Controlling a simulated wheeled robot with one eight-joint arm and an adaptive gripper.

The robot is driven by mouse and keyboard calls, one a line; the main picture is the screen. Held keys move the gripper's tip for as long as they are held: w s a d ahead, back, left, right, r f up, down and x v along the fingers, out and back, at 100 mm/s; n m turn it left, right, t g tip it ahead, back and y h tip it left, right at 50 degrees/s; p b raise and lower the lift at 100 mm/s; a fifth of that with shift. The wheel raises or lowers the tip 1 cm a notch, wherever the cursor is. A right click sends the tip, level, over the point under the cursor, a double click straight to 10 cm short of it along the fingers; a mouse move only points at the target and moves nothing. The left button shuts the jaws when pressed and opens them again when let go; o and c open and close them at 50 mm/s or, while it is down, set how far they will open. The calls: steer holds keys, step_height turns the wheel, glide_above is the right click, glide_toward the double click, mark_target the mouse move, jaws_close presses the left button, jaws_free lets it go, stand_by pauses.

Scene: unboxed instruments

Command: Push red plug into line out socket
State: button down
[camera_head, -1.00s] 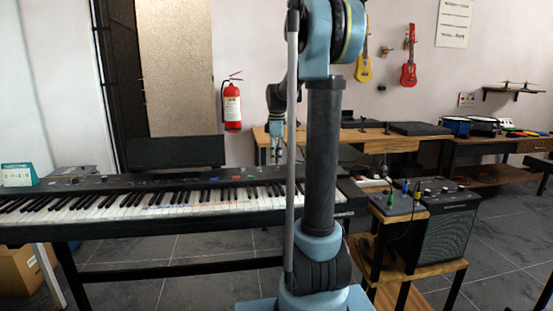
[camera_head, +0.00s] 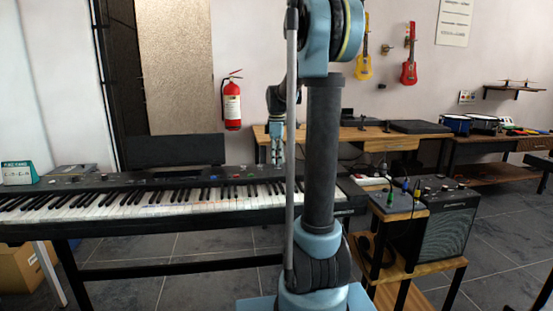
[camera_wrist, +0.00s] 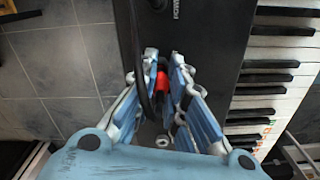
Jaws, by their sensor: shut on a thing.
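The red plug (camera_wrist: 162,82) shows in the wrist view between the fingers of my gripper (camera_wrist: 164,68), which is shut on it. The gripper also shows in the head view (camera_head: 277,157), small, near the back edge of the keyboard (camera_head: 190,195). The keyboard's dark panel (camera_wrist: 208,45) lies beneath the fingers in the wrist view. A black cable (camera_wrist: 138,50) runs past the left finger. A small round metallic part (camera_wrist: 163,140) shows between the fingers, but I cannot tell what it is. I cannot pick out the line out socket, or whether the plug touches it.
White and black keys (camera_wrist: 280,60) lie right of the gripper in the wrist view, and tiled floor (camera_wrist: 60,75) lies left. An amplifier (camera_head: 447,225) and a small stand with coloured plugs (camera_head: 398,203) are right of the keyboard. A wooden desk (camera_head: 350,136) stands behind.

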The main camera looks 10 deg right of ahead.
steer(key=shift+f, duration=0.35)
stand_by(0.3)
steer(key=c, duration=1.6)
jaws_free()
steer(key=shift+o, duration=0.2)
